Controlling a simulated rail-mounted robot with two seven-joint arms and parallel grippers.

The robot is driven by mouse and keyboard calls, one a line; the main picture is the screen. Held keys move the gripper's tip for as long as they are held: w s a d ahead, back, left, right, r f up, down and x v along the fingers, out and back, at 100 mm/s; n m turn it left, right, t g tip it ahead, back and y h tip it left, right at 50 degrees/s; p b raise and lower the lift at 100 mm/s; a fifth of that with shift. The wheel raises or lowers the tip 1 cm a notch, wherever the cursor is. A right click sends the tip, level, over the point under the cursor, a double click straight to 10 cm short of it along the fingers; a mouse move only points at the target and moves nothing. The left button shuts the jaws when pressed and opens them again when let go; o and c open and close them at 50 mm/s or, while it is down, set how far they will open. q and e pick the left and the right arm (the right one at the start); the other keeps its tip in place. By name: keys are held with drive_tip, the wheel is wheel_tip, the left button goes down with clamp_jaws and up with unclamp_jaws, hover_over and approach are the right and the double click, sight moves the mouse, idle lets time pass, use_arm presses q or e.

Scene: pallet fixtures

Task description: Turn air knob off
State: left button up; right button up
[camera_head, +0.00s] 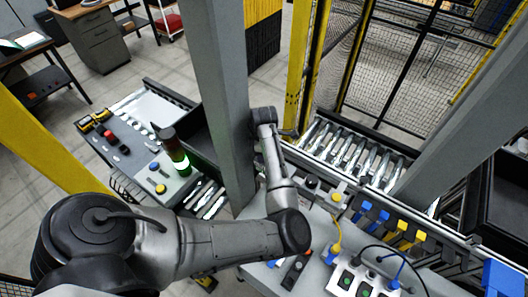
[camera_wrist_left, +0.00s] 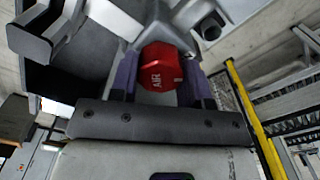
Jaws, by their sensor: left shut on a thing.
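The red air knob (camera_wrist_left: 158,68), marked AIR, shows in the left wrist view on a grey metal fitting. My left gripper (camera_wrist_left: 163,84) has one dark purple finger on each side of the knob and is shut on it. In the head view my left arm comes in from the left and reaches away past the grey column; its fingers and the knob cannot be made out there. My right gripper is in neither view.
A grey column (camera_head: 220,90) stands close beside my left forearm. A roller conveyor (camera_head: 360,155) lies behind. A control panel with a lit green stack light (camera_head: 177,160) is at left. A switch box with cables (camera_head: 365,280) is at the front right. Yellow posts (camera_head: 300,80) and mesh fencing stand behind.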

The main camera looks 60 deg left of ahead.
use_arm(q)
drive_tip(key=shift+m, duration=0.3)
drive_tip(key=m, duration=0.6)
drive_tip(key=shift+r, duration=0.1)
drive_tip(key=m, duration=0.6)
drive_tip(key=shift+m, duration=0.3)
idle(0.4)
drive_tip(key=o, duration=0.9)
drive_tip(key=shift+o, duration=0.2)
wheel_tip(320, 180, up, 14)
